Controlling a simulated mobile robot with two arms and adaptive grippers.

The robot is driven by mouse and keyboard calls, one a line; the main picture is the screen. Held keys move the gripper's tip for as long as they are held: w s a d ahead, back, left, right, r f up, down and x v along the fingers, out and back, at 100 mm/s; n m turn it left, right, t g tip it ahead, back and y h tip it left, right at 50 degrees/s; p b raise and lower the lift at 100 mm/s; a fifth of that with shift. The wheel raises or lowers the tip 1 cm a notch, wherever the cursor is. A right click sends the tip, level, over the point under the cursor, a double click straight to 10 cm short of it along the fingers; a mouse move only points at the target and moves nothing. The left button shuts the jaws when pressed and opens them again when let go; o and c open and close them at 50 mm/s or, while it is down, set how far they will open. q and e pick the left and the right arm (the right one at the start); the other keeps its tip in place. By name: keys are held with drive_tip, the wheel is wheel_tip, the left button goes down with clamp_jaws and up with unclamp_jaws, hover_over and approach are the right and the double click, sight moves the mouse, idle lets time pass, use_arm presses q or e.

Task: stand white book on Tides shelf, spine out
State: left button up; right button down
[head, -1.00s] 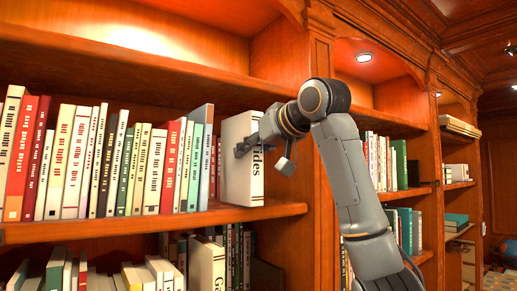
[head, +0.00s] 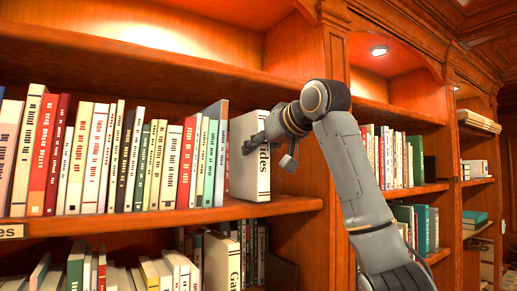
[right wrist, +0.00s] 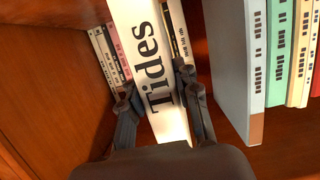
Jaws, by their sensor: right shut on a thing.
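The white book (head: 248,165) is upright at the right end of the upper row, its foot at the shelf board's (head: 290,205) front edge. I cannot tell whether it rests on the board. Its spine with black letters faces out; in the right wrist view the spine (right wrist: 152,45) reads "Tides". My right gripper (head: 270,150) is shut on the book, with one finger on each side of the spine, as the right wrist view (right wrist: 158,95) shows. A label plate (head: 12,231), cut off at the picture's left edge, ends in "es". My left gripper is not in view.
A grey-blue book (head: 220,150) ends the row to the left of the white book. The shelf's wooden upright (head: 300,170) is close on the right. Thin pink-and-white books (right wrist: 105,55) stand deeper in the shelf. More books fill the shelf below.

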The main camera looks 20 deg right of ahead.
drive_tip(key=shift+f, duration=0.15)
drive_tip(key=c, duration=0.9)
unclamp_jaws()
drive_tip(key=shift+s+f, duration=0.1)
drive_tip(key=v, duration=1.2)
